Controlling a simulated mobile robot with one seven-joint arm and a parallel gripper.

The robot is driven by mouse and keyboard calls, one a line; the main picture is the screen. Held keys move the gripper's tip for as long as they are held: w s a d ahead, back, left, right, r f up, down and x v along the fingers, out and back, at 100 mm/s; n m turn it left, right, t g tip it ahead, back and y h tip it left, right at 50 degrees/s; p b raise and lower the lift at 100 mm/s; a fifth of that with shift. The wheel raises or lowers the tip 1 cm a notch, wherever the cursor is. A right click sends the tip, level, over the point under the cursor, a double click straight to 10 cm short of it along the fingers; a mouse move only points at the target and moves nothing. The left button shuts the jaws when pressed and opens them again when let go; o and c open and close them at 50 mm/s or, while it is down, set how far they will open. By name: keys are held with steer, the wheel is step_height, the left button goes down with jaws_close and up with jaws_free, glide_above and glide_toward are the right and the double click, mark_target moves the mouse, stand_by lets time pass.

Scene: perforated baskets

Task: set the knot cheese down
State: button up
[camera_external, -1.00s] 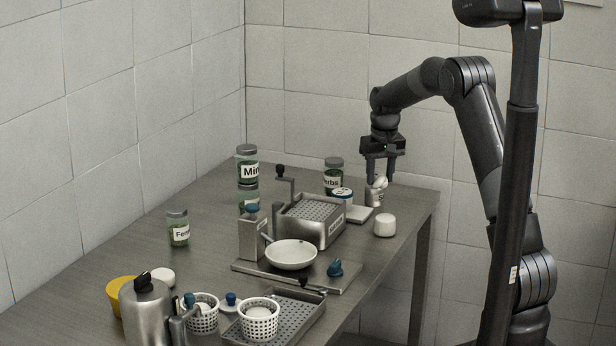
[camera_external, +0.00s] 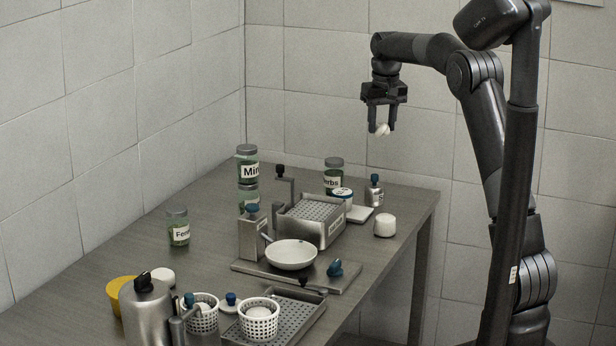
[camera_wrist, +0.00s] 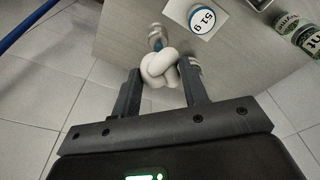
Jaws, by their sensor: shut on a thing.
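The knot cheese (camera_external: 383,130) is a small white knotted piece. In the wrist view the knot cheese (camera_wrist: 160,70) sits between the two dark fingers. My gripper (camera_external: 381,126) is shut on it and holds it in the air, well above the far right end of the table (camera_external: 205,205). The gripper also shows in the wrist view (camera_wrist: 161,84). Below it on the table stands a small metal bottle with a blue top (camera_external: 374,192), clear of the cheese.
Two white perforated baskets (camera_external: 259,322) (camera_external: 203,317) are at the front. The table's left middle is mostly clear.

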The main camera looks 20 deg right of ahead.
steer(key=s+a+n, duration=0.2)
steer(key=a+n, duration=0.1)
steer(key=a, duration=1.2)
steer(key=n+y, duration=0.1)
steer(key=n, duration=0.7)
glide_above(213, 288)
steer(key=shift+g, duration=0.3)
steer(key=f, duration=1.5)
steer(key=shift+s+d+f, duration=0.2)
steer(key=shift+f, duration=2.8)
steer(key=o, duration=0.5)
steer(key=shift+f, duration=0.15)
steer(key=o, duration=0.5)
steer(key=shift+c, duration=0.2)
